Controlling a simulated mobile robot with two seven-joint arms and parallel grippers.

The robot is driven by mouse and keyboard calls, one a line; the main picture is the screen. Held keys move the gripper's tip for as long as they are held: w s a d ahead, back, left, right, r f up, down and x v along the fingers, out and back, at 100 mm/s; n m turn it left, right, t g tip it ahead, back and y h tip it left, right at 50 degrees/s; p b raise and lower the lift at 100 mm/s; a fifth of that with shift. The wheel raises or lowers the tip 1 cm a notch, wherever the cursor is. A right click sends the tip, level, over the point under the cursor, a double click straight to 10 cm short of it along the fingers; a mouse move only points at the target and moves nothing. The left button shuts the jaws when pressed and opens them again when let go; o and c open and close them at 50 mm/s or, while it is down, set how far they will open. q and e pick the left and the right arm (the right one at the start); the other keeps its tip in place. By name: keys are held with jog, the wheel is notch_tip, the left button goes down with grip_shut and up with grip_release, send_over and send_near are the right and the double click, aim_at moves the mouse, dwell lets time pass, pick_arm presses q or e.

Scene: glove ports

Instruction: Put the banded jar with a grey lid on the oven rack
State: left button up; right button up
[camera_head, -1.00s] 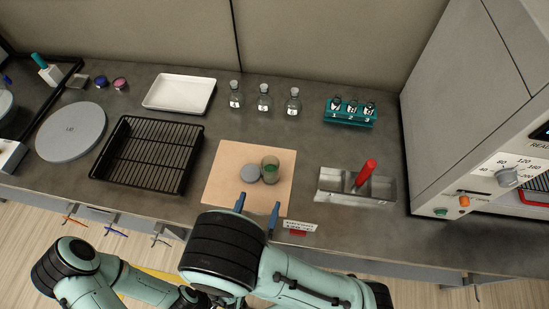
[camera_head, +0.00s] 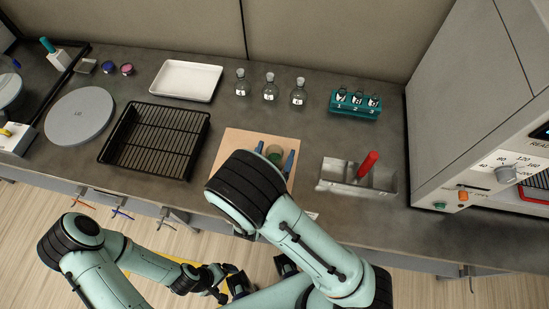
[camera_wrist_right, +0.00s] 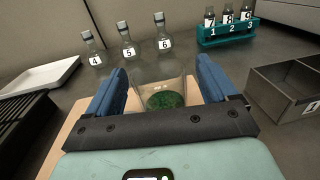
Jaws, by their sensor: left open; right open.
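A clear glass jar (camera_head: 273,152) with green contents stands upright on the tan board; it also shows in the right wrist view (camera_wrist_right: 163,92). No lid is visible on it and I cannot make out a band. The round grey lid seen beside it earlier is hidden behind my right arm. My right gripper (camera_head: 275,156) is open, its blue fingers on either side of the jar; I cannot tell whether they touch it. My left gripper (camera_head: 230,283) is low in front of the counter, open and holding nothing visible. A black wire rack (camera_head: 155,140) lies on the counter.
The oven (camera_head: 505,185) at the right has a red-edged opening with a rack partly visible. A metal divided box (camera_head: 345,177) with a red-handled tool stands right of the board (camera_head: 233,143). Stoppered flasks (camera_head: 270,88), a teal vial holder (camera_head: 355,104) and a white tray (camera_head: 186,80) stand behind.

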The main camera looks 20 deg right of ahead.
jog(key=shift+x, duration=0.9)
jog(key=c, duration=1.1)
jog(key=shift+c, duration=0.7)
jog(key=shift+r, duration=0.1)
